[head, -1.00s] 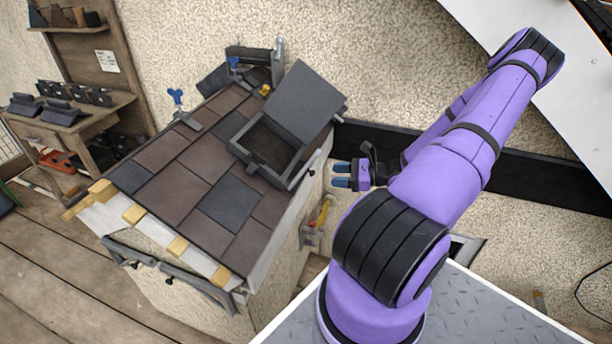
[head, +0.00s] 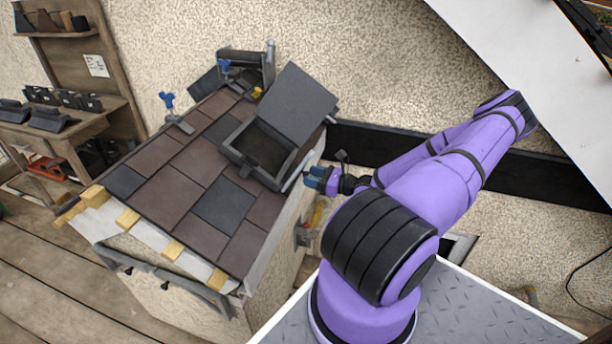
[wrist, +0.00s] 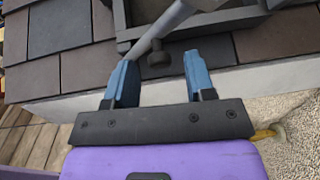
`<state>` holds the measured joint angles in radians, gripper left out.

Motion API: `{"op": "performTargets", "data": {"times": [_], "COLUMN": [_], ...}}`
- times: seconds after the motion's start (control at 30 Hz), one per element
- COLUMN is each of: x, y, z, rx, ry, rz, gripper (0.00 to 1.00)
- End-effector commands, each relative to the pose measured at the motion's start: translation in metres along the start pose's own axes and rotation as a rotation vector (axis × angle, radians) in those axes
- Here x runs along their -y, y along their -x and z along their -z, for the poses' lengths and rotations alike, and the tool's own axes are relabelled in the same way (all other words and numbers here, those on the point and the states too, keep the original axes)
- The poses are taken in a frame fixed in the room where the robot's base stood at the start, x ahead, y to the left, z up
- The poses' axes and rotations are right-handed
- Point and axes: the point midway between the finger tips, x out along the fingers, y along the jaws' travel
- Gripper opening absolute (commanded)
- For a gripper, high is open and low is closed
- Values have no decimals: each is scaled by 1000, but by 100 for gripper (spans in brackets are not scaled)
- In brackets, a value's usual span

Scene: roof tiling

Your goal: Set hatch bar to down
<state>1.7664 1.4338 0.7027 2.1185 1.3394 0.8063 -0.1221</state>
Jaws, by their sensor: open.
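The roof hatch shows in the head view with its dark lid (head: 298,103) raised and its box frame (head: 240,157) open. In the wrist view a grey bar (wrist: 162,28) slants down to the left across the hatch frame (wrist: 235,18). A dark round knob (wrist: 158,58) sits near the bar's lower end. My gripper (head: 315,180) is at the right side of the hatch, by the roof's edge. In the wrist view my gripper (wrist: 160,75) is open, with its two blue fingers on either side of the knob's line. I cannot tell if they touch anything.
The tiled roof (head: 180,165) slopes to wooden battens (head: 128,218) at its lower edge. Blue-handled clamps (head: 168,103) stand along the far edge. A dark rail (head: 350,135) runs along the wall.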

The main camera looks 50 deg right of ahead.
Motion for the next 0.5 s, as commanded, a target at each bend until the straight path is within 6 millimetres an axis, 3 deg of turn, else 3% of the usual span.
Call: {"op": "performTargets", "data": {"times": [0.2, 0.5], "x": [0, 0], "y": [-21, -25], "z": [0, 0], "rx": [1, 0], "ry": [0, 1], "rz": [0, 0], "gripper": [50, 50]}}
